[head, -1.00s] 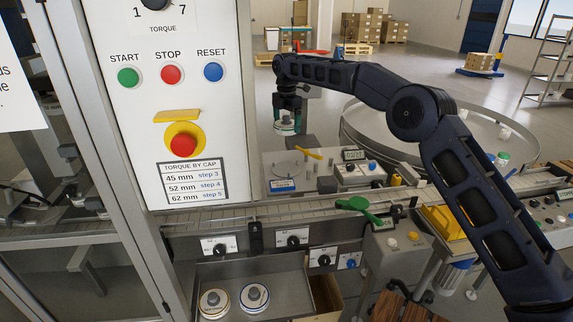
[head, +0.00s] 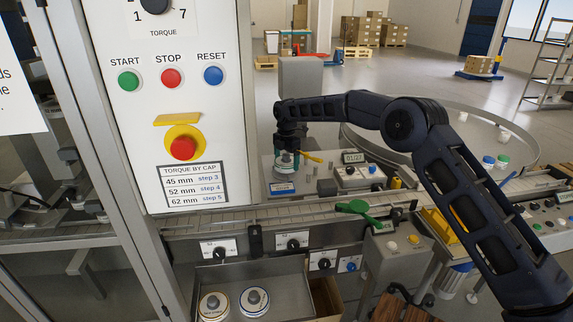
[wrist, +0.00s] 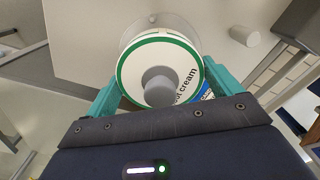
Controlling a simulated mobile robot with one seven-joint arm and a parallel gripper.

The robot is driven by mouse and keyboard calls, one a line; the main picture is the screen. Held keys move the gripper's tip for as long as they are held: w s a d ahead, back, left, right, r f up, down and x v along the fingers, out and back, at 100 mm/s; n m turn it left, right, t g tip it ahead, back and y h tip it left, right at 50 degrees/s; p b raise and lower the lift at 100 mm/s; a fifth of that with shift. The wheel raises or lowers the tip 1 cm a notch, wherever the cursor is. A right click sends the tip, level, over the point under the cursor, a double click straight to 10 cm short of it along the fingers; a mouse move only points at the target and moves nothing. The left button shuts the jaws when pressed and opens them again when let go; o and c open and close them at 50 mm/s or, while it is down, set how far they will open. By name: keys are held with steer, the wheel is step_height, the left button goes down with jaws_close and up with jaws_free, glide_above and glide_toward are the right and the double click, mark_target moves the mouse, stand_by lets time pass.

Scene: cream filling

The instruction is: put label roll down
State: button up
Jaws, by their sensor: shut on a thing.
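The label roll is a white disc with a green rim, a grey hub and printing that ends in "cream"; it fills the upper middle of the wrist view (wrist: 140,62). My gripper (wrist: 160,84) is shut on it, with a teal finger at each side. In the head view my gripper (head: 287,158) points down with the roll (head: 284,167) low over the grey labelling machine (head: 322,188). A pale round plate (wrist: 178,22) shows partly behind the roll in the wrist view. I cannot tell whether the roll touches the machine.
A yellow lever (head: 312,157) and a control box with a display (head: 353,158) stand close right of the roll. The conveyor (head: 290,213) runs in front. Two other rolls (head: 255,299) lie in the steel tray (head: 282,273). The white control panel (head: 200,110) stands at left.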

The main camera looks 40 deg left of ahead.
mark_target(287, 154)
steer(key=shift+f, duration=0.9)
steer(key=shift+f, duration=0.25)
steer(key=o, duration=0.8)
steer(key=shift+r, duration=6.25)
